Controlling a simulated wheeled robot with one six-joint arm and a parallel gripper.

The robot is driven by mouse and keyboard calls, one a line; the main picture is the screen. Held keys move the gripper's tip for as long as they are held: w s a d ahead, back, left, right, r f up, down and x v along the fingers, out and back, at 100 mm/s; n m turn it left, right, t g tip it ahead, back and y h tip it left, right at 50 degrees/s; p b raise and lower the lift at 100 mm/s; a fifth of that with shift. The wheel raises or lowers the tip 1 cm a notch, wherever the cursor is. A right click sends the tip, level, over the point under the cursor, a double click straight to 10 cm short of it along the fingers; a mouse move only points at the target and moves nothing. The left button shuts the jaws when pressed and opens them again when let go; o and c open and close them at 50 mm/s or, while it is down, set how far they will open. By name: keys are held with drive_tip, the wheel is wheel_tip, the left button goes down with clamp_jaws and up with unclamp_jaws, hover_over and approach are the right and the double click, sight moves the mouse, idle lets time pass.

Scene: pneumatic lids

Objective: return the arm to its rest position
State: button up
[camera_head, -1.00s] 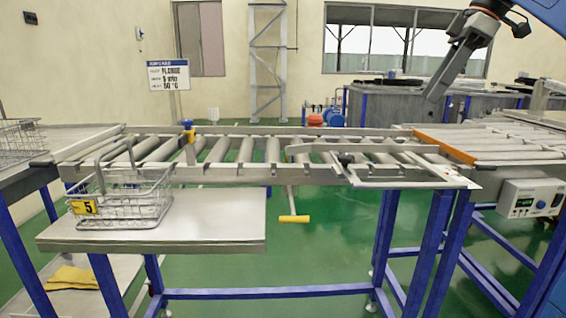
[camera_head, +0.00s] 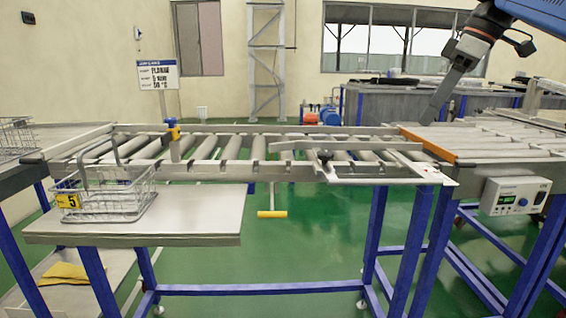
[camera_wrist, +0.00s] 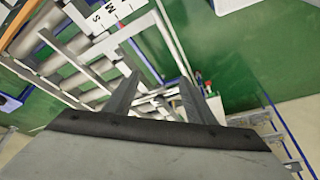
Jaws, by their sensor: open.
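My arm (camera_head: 500,28) comes in from the upper right of the head view. My gripper (camera_head: 433,112) hangs tilted down-left, its tip showing in front of the grey tank and above the roller conveyor. In the wrist view my gripper (camera_wrist: 158,78) shows two grey fingers spread apart with nothing between them. Beyond the fingers lie conveyor frame parts and green floor.
A roller conveyor (camera_head: 230,165) with an orange strip (camera_head: 428,142) runs across the view. A wire basket (camera_head: 105,197) with a yellow tag 5 stands on a shelf (camera_head: 190,215) at left. A control box (camera_head: 516,195) hangs at right. Grey tanks (camera_head: 390,105) stand behind.

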drive_tip(key=s+a+f+m+t+h, duration=0.1)
drive_tip(key=s+f+m, duration=0.2)
drive_tip(key=s+f, duration=0.4)
drive_tip(key=s+f+m+t+h, duration=0.1)
drive_tip(key=s+f+m, duration=0.3)
drive_tip(key=f, duration=1.4)
drive_tip(key=s+a+f+m+h, duration=0.1)
drive_tip(key=s+f+m, duration=0.3)
drive_tip(key=s+f, duration=0.6)
wheel_tip(320, 180, down, 3)
drive_tip(key=shift+a+t+h, duration=0.3)
drive_tip(key=shift+t+h, duration=0.1)
drive_tip(key=shift+h, duration=0.2)
drive_tip(key=shift+s, duration=0.1)
